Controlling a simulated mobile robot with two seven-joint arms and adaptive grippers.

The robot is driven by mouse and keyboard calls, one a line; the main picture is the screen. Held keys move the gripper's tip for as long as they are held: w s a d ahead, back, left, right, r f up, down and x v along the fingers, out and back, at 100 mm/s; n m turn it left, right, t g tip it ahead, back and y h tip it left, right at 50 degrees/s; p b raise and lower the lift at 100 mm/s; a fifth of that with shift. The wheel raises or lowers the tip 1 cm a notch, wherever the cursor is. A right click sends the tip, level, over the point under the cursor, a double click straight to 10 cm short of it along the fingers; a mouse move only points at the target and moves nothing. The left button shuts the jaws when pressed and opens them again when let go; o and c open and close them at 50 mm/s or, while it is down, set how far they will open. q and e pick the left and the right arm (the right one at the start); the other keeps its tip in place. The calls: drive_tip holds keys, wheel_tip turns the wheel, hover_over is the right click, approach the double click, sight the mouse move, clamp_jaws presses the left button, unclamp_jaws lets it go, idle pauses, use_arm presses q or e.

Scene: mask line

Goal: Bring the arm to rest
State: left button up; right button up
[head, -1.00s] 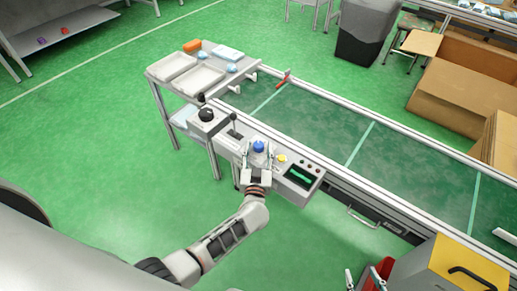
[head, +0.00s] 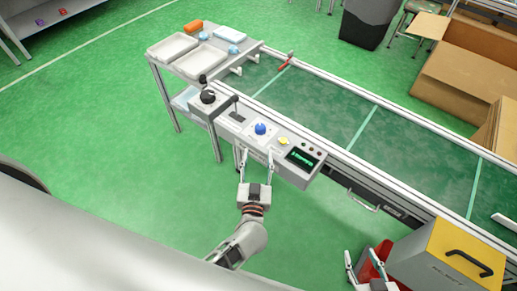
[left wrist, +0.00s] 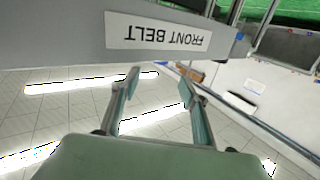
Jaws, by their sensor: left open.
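My left gripper (head: 256,154) is open and empty, just in front of the near edge of the grey control panel (head: 229,127). The blue knob (head: 260,128) on the panel is beyond its fingertips and apart from them. In the left wrist view its two fingers (left wrist: 160,80) are spread with nothing between them, below the panel's grey front face with an upside-down "FRONT BELT" label (left wrist: 157,38). My right gripper (head: 367,262) is at the bottom of the head view, its fingers apart with no object seen held.
A green conveyor belt (head: 330,112) runs behind the panel. White trays (head: 200,61) stand on the side table at left. A grey and yellow box (head: 455,255) and a red object (head: 383,250) are close to my right gripper. The green floor at left is clear.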

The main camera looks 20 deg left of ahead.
use_arm(q)
drive_tip(key=shift+s, duration=0.25)
idle(0.4)
drive_tip(key=s+a+f+m+g+h+p, duration=0.1)
drive_tip(key=s+a+m+g+h+p, duration=0.1)
drive_tip(key=s, duration=0.8)
drive_tip(key=s+a+f+m+g+h+p, duration=0.1)
drive_tip(key=s+m+g+h, duration=0.3)
drive_tip(key=s, duration=0.6)
drive_tip(key=shift+s+a+f+m+g+h+p, duration=0.15)
drive_tip(key=shift+a+f+m+g+h+p, duration=0.15)
drive_tip(key=shift+a+g+h+p, duration=0.2)
use_arm(e)
drive_tip(key=shift+s+a+r, duration=0.2)
drive_tip(key=shift+a+r, duration=0.05)
drive_tip(key=shift+r, duration=0.4)
drive_tip(key=shift+s+a+r, duration=0.15)
drive_tip(key=shift+a+r, duration=0.05)
drive_tip(key=shift+r, duration=0.4)
